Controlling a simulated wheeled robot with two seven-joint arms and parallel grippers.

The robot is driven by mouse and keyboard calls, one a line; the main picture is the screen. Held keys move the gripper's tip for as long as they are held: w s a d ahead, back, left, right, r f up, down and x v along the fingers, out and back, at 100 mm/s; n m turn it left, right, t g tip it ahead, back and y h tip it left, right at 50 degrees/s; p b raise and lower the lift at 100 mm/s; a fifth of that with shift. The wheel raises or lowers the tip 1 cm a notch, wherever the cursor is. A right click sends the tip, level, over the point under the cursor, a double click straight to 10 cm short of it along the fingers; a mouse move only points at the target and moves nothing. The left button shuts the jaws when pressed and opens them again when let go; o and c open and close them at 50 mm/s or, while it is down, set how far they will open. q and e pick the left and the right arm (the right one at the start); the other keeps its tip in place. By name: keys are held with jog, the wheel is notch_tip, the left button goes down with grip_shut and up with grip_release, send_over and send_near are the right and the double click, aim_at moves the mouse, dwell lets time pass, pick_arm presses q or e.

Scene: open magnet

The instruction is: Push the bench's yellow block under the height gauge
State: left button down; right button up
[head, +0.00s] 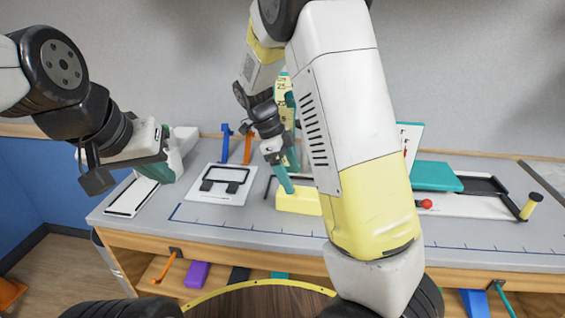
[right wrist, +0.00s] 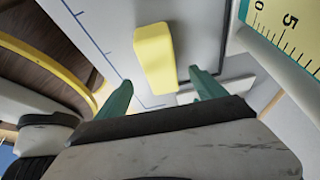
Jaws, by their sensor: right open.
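The yellow block (head: 297,201) lies on the grey bench, partly hidden by my right arm in the head view. My right gripper (head: 285,176) reaches down to it, with a teal finger over its back left part in that view. In the right wrist view the right gripper (right wrist: 162,92) is open, and the yellow block (right wrist: 155,60) shows ahead, between the lines of its two fingers. The height gauge (head: 283,90) stands behind, mostly hidden by my right arm; its scale (right wrist: 292,32) shows at upper right in the wrist view. My left gripper (head: 150,160) is at the left end; its fingers are unclear.
A white plate with a black handle (head: 224,181) lies left of the block. Blue and orange levers (head: 226,140) stand behind it. Right of my arm are a teal panel (head: 436,177) and a black-railed slide with a yellow knob (head: 531,205). The bench front is clear.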

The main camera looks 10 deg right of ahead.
aim_at(299, 191)
jog(key=shift+x, duration=3.9)
jog(key=shift+c, duration=0.4)
